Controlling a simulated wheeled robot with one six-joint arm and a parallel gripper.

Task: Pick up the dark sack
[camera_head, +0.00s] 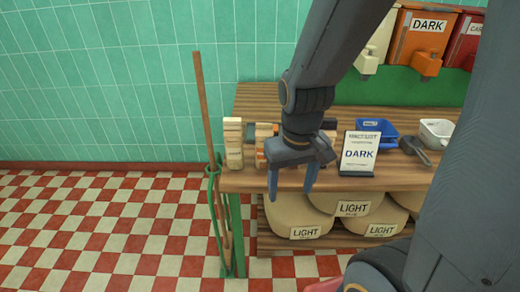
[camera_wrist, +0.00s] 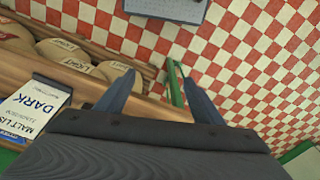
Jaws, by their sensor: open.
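No sack labelled DARK shows in either view. Several tan sacks labelled LIGHT lie on the low shelf under the wooden bench: a left one (camera_head: 285,222), an upper middle one (camera_head: 345,196) and a right one (camera_head: 385,208). They also show at the left of the wrist view, one of them here (camera_wrist: 65,52). My gripper (camera_head: 292,190) is open and empty, pointing down at the bench's front edge, above the left sack in the picture. In the wrist view its two fingers (camera_wrist: 159,80) are spread apart. My arm hides part of the bench and shelf.
An orange DARK dispenser (camera_head: 423,38) hangs behind. A pole (camera_head: 205,105) leans at the bench's left. Checkered floor (camera_head: 100,225) is clear.

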